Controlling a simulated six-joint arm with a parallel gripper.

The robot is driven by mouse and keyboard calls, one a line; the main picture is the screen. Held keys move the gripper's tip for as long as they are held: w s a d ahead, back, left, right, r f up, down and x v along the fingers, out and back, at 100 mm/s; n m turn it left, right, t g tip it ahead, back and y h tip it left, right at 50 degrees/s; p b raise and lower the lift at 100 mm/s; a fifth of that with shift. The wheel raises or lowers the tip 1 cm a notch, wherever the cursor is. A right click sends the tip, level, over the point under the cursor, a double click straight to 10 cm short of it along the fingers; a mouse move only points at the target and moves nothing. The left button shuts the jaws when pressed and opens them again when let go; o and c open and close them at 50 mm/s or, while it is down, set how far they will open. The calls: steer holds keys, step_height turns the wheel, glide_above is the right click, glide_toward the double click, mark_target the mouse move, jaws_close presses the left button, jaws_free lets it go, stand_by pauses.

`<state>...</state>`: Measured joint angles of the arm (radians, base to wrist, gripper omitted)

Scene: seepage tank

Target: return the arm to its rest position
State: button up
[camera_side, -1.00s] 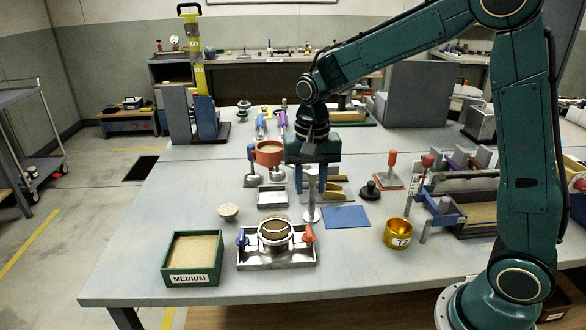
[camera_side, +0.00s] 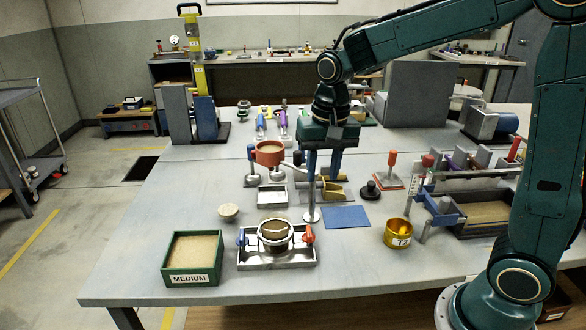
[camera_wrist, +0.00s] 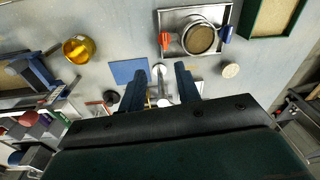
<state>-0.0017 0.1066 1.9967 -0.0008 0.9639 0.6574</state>
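In the side view the post's foot (camera_side: 311,216) stands on the table. I cannot tell how close the fingers are to the post.
In front are a metal tray (camera_side: 277,260) with a round sample, a green MEDIUM box (camera_side: 193,275), a blue mat (camera_side: 346,217) and a gold cup (camera_side: 398,233).

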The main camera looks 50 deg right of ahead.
steer(key=s+r+n+t, duration=0.2)
steer(key=s+n, duration=0.1)
steer(key=s, duration=0.6)
steer(key=s+r+n+t, duration=0.2)
steer(key=s+r+n, duration=0.1)
steer(key=s, duration=0.7)
steer(key=shift+r+n+t, duration=0.3)
steer(key=shift+n+t, duration=0.1)
steer(key=shift+n, duration=0.4)
